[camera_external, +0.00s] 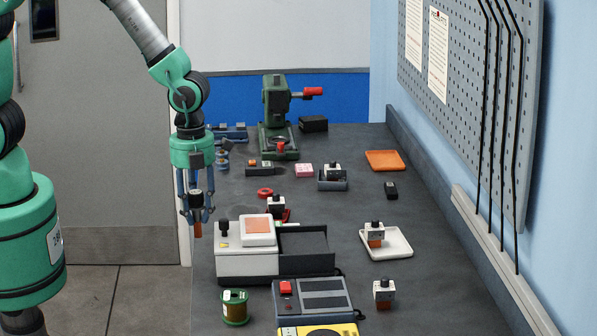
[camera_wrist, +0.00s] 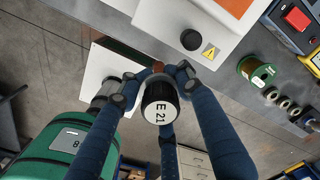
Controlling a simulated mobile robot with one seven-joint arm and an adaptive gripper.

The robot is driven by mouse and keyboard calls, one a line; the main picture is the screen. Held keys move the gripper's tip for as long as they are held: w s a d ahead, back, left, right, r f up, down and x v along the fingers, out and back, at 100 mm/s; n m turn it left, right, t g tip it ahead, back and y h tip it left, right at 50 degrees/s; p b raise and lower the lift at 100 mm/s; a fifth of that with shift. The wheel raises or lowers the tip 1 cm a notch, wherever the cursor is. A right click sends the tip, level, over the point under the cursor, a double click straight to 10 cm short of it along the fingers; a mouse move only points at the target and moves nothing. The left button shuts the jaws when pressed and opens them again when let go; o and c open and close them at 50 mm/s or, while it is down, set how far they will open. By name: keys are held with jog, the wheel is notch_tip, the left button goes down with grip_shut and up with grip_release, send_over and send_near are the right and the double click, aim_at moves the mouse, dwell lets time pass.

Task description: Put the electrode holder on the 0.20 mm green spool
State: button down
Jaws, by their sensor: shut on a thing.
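My gripper (camera_external: 196,207) hangs off the left edge of the bench and is shut on an electrode holder. The holder shows a black cap (camera_wrist: 160,103) marked "E 21" in the wrist view, and its copper-coloured lower end (camera_external: 197,230) points down below the fingers in the external view. The green spool (camera_external: 235,307) stands upright at the bench's near left, wound with copper-coloured wire. It also shows in the wrist view (camera_wrist: 257,71), to the right of and apart from the held holder. Its size label is too small to read.
A white machine (camera_external: 245,264) with a black knob stands beside my gripper. A blue-grey box with a red button (camera_external: 313,299) is right of the spool. More holders stand on a white tray (camera_external: 404,245) and the bench (camera_external: 384,294). Bench is clear at the right.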

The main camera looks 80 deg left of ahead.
jog(key=s+d+m, duration=0.2)
jog(key=s+d, duration=0.1)
jog(key=d, duration=0.4)
jog(key=s+d+r+m+p, duration=0.1)
jog(key=s+d+m, duration=0.2)
jog(key=d, duration=0.4)
jog(key=shift+s+d+r, duration=0.2)
jog(key=shift+s+r, duration=0.05)
jog(key=shift+w, duration=0.15)
send_over(235, 296)
jog(key=shift+a+f, duration=0.15)
jog(key=shift+f, duration=0.6)
jog(key=shift+f, duration=1.75)
jog(key=shift+f, duration=0.2)
jog(key=c, duration=1.2)
grip_release()
